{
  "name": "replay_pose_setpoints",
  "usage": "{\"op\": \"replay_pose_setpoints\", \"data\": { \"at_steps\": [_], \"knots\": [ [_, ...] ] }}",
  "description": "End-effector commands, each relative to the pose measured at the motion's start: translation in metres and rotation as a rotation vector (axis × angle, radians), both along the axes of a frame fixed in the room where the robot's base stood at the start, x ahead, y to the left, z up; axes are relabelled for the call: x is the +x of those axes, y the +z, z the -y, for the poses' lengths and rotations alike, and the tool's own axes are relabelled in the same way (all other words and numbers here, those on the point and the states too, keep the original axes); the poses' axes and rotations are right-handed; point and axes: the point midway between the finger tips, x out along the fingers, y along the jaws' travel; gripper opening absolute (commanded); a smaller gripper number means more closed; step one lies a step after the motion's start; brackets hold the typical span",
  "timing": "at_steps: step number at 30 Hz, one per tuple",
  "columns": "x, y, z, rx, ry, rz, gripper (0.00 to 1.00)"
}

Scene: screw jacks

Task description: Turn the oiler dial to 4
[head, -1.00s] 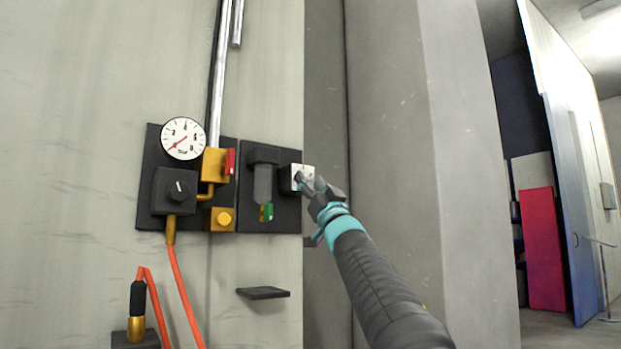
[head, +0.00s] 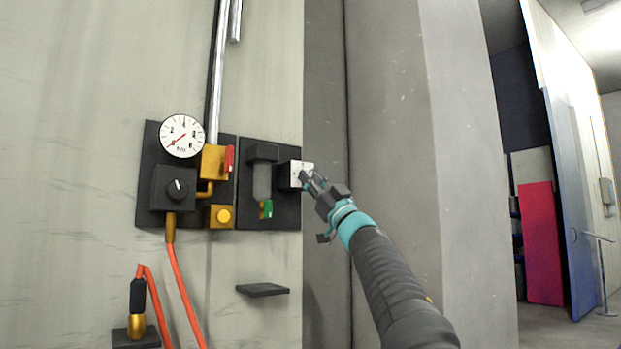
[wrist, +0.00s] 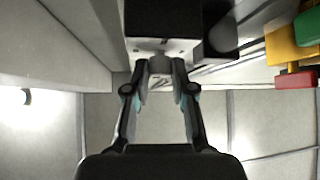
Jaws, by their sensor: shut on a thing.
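The oiler dial's white plate (head: 301,174) sits on a dark block at the right edge of the oiler's dark panel (head: 285,217). My gripper (head: 307,180) reaches it from the lower right, with its fingertips at the plate. In the wrist view the plate (wrist: 180,46) is at the top, and my gripper (wrist: 160,70) is shut on the dial knob (wrist: 160,66) between its fingertips. The knob is mostly covered by the fingers. The dial's numbers are too small to read, so its setting cannot be told.
Left of it are a round gauge (head: 182,136), a black knob box (head: 173,188), a yellow valve with a red lever (head: 229,160) and a yellow button block (head: 222,216). A small dark shelf (head: 263,289) juts out below. A grey pillar (head: 385,120) stands behind my arm.

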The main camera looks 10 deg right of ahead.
Motion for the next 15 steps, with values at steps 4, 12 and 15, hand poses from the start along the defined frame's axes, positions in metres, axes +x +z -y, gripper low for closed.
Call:
{"op": "replay_pose_setpoints", "data": {
  "at_steps": [4, 12, 15],
  "knots": [
    [0.0005, 0.002, 0.0031, -0.104, -0.002, 0.047, 0.0],
    [0.0, 0.0031, 0.0036, -0.201, -0.001, 0.087, 0.0],
    [0.0001, 0.0026, 0.0037, -0.212, -0.001, 0.089, 0.0]
  ]
}}
